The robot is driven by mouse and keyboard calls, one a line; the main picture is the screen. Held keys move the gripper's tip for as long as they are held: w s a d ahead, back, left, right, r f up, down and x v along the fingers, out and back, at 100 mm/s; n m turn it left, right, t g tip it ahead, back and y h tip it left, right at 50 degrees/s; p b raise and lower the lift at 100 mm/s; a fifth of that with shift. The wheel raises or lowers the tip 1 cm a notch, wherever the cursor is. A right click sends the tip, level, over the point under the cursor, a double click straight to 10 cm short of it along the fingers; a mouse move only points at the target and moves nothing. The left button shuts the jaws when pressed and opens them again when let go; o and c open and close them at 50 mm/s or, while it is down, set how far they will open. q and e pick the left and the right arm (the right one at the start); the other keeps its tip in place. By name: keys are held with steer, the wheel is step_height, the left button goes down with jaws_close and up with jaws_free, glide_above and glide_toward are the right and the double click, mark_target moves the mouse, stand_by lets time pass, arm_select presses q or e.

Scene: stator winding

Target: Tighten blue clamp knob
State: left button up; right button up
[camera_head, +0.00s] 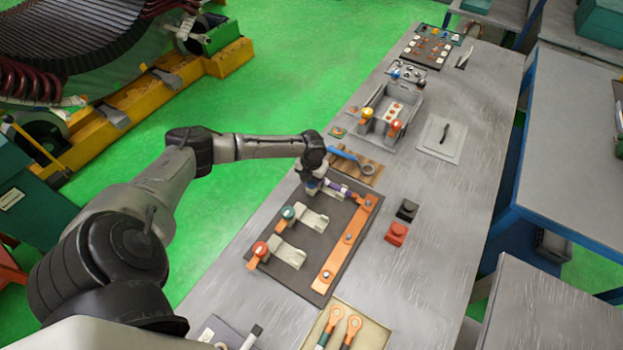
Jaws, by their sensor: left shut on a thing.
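A dark board (310,238) on the grey table carries several clamps in a row. The blue clamp knob (312,187) is at the board's far end, mostly covered by my left gripper (314,181). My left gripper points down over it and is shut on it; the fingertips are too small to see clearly. A purple part (335,189) lies just right of the gripper. The teal clamp knob (288,213) and the red clamp knob (260,249) stand nearer on the same board. My right gripper is out of view.
A copper bar (347,238) runs along the board's right side. Black (406,210) and red (396,234) blocks stand to the right. A grey bin (385,125) and a brown mat (362,168) lie beyond. A tray (374,335) with copper lugs is nearest. The table's right side is largely clear.

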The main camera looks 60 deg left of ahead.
mark_target(312, 181)
arm_select(q)
steer(key=shift+w+r, duration=0.1)
steer(key=shift+r, duration=0.05)
steer(key=o, duration=0.9)
step_height(312, 181, up, 14)
steer(key=shift+f, duration=0.15)
stand_by(0.4)
steer(key=shift+o, duration=0.2)
